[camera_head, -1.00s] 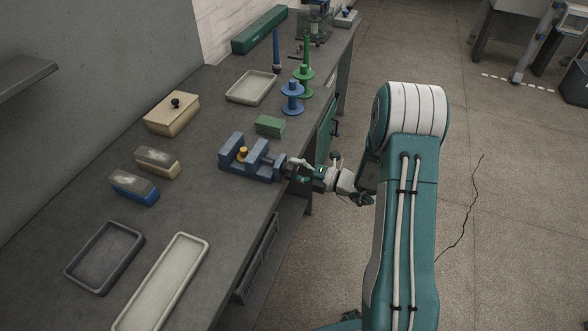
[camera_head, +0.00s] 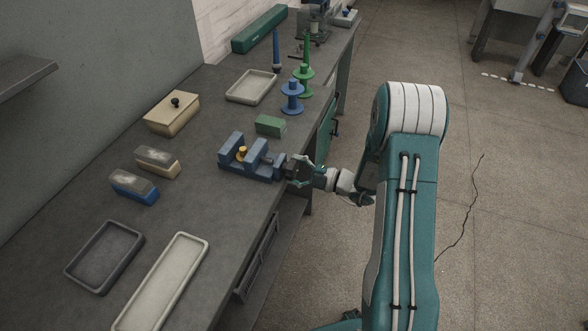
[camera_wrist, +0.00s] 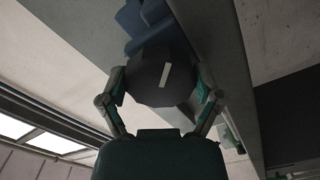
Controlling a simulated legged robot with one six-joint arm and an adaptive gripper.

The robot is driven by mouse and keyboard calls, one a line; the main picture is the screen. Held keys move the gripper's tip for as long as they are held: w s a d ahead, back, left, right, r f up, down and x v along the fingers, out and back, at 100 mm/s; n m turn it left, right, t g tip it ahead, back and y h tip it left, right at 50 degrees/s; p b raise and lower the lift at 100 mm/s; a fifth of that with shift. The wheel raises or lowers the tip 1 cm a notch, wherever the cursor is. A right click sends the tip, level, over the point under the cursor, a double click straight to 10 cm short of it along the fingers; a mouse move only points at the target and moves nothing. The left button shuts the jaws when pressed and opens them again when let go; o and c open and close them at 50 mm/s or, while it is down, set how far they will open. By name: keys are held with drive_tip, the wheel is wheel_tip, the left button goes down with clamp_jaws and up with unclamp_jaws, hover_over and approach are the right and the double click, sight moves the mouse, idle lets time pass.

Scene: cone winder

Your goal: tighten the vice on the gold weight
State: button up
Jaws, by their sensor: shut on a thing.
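The blue vice (camera_head: 262,172) stands at the bench's right edge. The gold weight (camera_head: 241,153) is between its two upright jaws, partly hidden by the nearer one. I cannot tell whether both jaws touch it. My gripper (camera_head: 299,171) is at the vice's right end, past the bench edge. In the wrist view my gripper (camera_wrist: 162,95) has a finger on each side of a dark faceted knob (camera_wrist: 150,80) with a white mark, and is shut on it. Part of the blue vice (camera_wrist: 145,22) shows behind the knob.
A green block (camera_head: 270,125) lies just behind the vice. Blue (camera_head: 292,98) and green (camera_head: 304,80) spools stand farther back. A lidded box (camera_head: 172,115), brushes (camera_head: 135,186) and trays (camera_head: 105,257) lie to the left and front. Open floor lies right of the bench.

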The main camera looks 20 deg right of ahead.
drive_tip(key=shift+f, duration=0.2)
drive_tip(key=o, duration=0.9)
drive_tip(key=shift+d, duration=0.1)
drive_tip(key=shift+d+r, duration=0.1)
drive_tip(key=v, duration=1.1)
drive_tip(key=shift+s+d, duration=0.2)
drive_tip(key=shift+d, duration=0.15)
